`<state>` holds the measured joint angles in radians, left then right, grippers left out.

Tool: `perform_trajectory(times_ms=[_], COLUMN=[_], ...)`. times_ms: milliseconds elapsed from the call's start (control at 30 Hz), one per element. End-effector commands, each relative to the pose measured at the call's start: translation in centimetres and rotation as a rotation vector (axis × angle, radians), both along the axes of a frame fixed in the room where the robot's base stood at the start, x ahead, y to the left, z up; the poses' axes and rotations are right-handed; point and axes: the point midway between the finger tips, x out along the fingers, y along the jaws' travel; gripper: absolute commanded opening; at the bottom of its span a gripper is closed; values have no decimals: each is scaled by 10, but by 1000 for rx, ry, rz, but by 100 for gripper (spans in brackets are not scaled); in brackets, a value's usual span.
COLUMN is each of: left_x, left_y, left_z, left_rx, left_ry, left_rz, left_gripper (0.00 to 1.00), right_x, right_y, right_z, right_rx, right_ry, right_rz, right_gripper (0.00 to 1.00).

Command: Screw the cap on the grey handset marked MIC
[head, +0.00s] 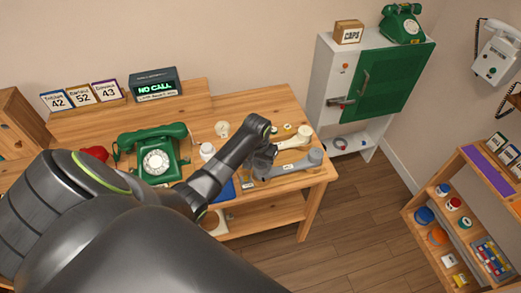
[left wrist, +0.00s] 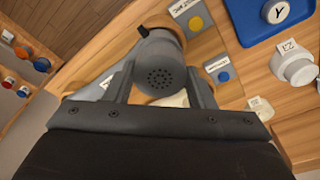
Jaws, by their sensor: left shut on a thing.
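The grey handset (head: 292,165) lies on the right part of the wooden desk, with its left end under my left gripper (head: 263,170). In the left wrist view, my left gripper (left wrist: 161,88) is shut on a round grey cap (left wrist: 160,72) with small holes in its face. One finger is on each side of the cap. A wooden ring shows behind the cap. I cannot tell whether the cap is seated on the handset's end or just above it. Part of the grey handset (left wrist: 98,88) shows left of the fingers. My right gripper is out of view.
A cream handset (head: 294,138) lies just behind the grey one. A blue tray (left wrist: 262,18) is nearby. A green dial phone (head: 157,157) stands left on the desk.

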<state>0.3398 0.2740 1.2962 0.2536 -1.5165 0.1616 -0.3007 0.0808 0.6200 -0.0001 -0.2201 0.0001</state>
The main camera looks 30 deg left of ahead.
Motion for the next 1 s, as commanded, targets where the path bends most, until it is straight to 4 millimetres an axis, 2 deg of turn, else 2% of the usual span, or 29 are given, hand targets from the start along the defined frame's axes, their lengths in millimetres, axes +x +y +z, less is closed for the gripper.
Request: perform_trajectory(times_ms=[1000], left_x=[0], left_y=[0], left_z=[0], left_rx=[0], left_ry=[0], left_rz=[0], left_gripper=[31], right_x=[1], right_y=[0], right_z=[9], right_rx=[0], right_ry=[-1], right_rz=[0], right_gripper=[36])
